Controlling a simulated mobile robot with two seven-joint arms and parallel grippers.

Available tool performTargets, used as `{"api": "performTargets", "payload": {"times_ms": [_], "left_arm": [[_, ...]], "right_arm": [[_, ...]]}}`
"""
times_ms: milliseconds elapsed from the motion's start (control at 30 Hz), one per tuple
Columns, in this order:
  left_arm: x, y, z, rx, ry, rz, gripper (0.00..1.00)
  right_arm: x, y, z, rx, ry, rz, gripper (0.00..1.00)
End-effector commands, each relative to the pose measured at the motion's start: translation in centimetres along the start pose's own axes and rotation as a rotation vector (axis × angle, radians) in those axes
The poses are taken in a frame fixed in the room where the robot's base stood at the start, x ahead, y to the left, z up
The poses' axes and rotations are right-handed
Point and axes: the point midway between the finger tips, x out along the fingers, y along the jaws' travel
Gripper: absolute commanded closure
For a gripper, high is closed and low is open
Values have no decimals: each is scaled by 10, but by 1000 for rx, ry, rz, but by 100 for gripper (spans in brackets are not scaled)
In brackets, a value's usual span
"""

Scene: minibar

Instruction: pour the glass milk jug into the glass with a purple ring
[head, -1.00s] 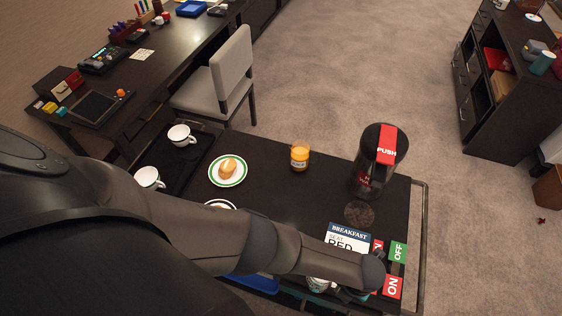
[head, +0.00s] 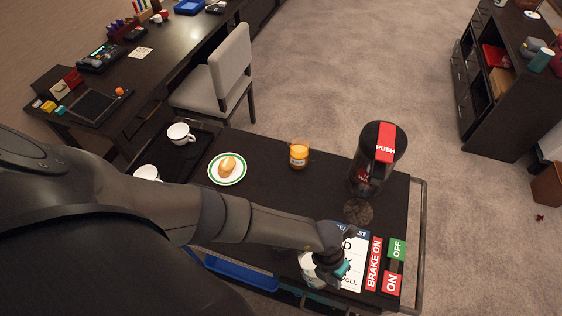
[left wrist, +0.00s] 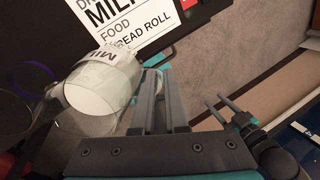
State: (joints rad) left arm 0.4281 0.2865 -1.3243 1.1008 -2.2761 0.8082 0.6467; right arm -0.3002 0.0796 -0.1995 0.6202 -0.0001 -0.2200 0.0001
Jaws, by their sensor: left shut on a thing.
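The glass milk jug (left wrist: 100,85) shows in the left wrist view, with white milk inside and a "MILK" label. It also shows in the head view (head: 311,270) near the cart's front edge. My left gripper (left wrist: 161,82) is shut on the jug, apparently at its handle side, which the fingers partly hide. The head view shows the left gripper (head: 333,262) from above, right beside the jug. The glass with a purple ring (left wrist: 28,82) is partly visible at the left of the wrist view, close to the jug. My arm seems to hide it in the head view.
A menu card (head: 350,278) lies by the brake labels (head: 374,264). A dark canister with a red "PUSH" strip (head: 370,165), an orange jar (head: 299,155), a bread plate (head: 227,169) and white cups (head: 180,134) stand farther back. A blue tray (head: 240,272) sits lower at the front.

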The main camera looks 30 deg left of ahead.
Motion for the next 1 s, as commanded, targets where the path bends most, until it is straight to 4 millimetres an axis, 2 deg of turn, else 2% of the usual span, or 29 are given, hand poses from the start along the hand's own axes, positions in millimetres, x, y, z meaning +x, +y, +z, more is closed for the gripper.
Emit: {"api": "performTargets", "payload": {"times_ms": [367, 1000], "left_arm": [[-22, 16, 2, -2, -3, -189, 100], [-36, 19, 1, -2, -2, -268, 100]], "right_arm": [[29, 0, 2, 0, 0, 0, 50], [41, -1, 4, -1, 0, 0, 50]]}}
